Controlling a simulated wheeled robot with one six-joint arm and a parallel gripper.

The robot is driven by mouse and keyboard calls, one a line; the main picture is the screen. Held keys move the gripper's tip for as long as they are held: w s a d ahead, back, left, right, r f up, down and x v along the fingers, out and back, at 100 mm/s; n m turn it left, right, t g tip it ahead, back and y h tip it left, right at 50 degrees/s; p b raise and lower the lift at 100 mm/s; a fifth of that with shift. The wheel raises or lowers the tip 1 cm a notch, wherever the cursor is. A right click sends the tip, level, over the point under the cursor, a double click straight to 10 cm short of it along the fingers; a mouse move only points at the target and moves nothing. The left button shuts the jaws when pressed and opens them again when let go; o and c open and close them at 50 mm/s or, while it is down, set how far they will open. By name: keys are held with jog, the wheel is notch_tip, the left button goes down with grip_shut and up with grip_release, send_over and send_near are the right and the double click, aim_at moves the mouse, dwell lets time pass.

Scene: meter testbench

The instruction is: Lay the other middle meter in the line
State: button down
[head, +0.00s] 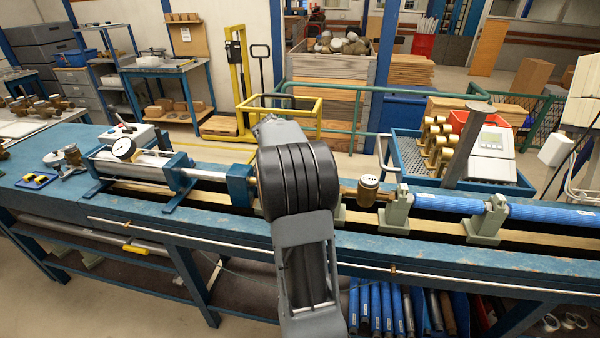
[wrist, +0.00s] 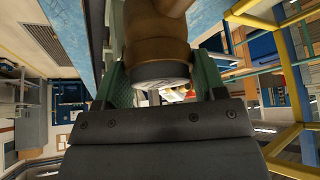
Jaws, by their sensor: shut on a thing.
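In the wrist view a brass meter (wrist: 157,42) with a grey round face sits between the two green fingers of my gripper (wrist: 160,68), which is shut on it. In the head view my arm hides the gripper and this meter. Another brass meter (head: 368,191) sits in the line on the blue bench, just right of my arm, beside a grey-green support (head: 396,211). The line continues right as a blue pipe (head: 450,204). Left of my arm is the blue clamp end (head: 240,185) with a steel rod. The part of the line behind my arm is hidden.
A blue crate (head: 402,165) behind the bench holds several brass meters (head: 436,140) and grey-white boxes. A dial gauge (head: 124,149) stands at the bench's left. A second support (head: 487,222) stands under the blue pipe. A green rail (head: 345,118) runs behind the bench.

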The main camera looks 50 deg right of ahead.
dwell(0.3)
jog(key=shift+c, duration=0.6)
grip_release()
jog(key=shift+f, duration=0.15)
jog(key=shift+r+p, duration=2.45)
jog(key=shift+r, duration=2.15)
